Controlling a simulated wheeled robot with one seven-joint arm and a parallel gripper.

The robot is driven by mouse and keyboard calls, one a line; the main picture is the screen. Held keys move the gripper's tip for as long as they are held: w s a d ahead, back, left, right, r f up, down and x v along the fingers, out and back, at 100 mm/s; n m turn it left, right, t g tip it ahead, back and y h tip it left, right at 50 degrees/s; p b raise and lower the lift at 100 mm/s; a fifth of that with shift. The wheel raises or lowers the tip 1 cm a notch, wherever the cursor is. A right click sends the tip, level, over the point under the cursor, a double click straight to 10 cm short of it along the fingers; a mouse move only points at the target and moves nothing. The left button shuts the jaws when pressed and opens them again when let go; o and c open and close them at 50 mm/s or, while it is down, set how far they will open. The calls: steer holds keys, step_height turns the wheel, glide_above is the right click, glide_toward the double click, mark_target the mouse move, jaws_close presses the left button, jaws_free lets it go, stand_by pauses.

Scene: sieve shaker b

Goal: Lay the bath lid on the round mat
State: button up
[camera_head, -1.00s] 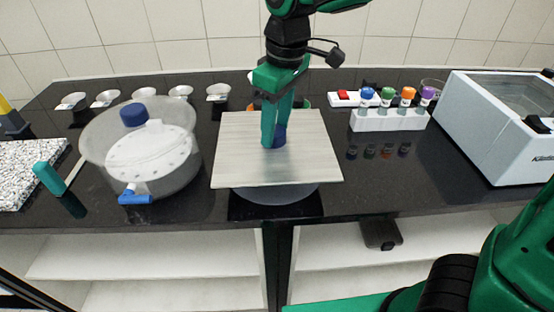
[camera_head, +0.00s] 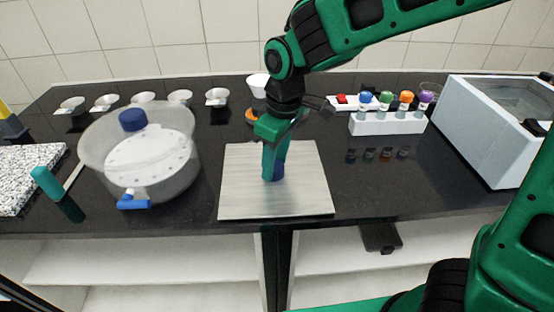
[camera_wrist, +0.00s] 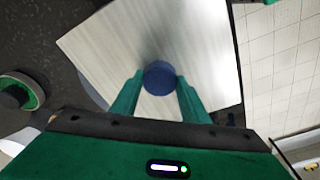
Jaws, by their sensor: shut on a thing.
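The bath lid (camera_head: 245,192) is a square, pale grey plate with a round blue knob (camera_head: 279,170) in its middle. My gripper (camera_head: 272,178) points down and is shut on the knob; the wrist view shows the knob (camera_wrist: 158,76) between the two green fingers. The lid looks roughly level over the front middle of the counter. Whether it touches what is under it, I cannot tell. The round mat is hidden under the lid in the head view. In the wrist view a grey curved edge, probably the mat (camera_wrist: 92,93), shows beside the lid.
A translucent round vessel with a white perforated disc (camera_head: 150,160) stands close left of the lid. A white rack (camera_head: 388,124) of colour-capped bottles stands behind right, and a white bath (camera_head: 480,135) is at far right. Small bowls (camera_head: 142,98) line the back. The counter right of the lid is clear.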

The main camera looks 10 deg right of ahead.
mark_target(280, 168)
steer(key=o, duration=1.4)
steer(key=r, duration=0.8)
steer(key=d+r, duration=0.1)
steer(key=r, duration=0.3)
steer(key=shift+s+d, duration=0.1)
steer(key=shift+s, duration=0.3)
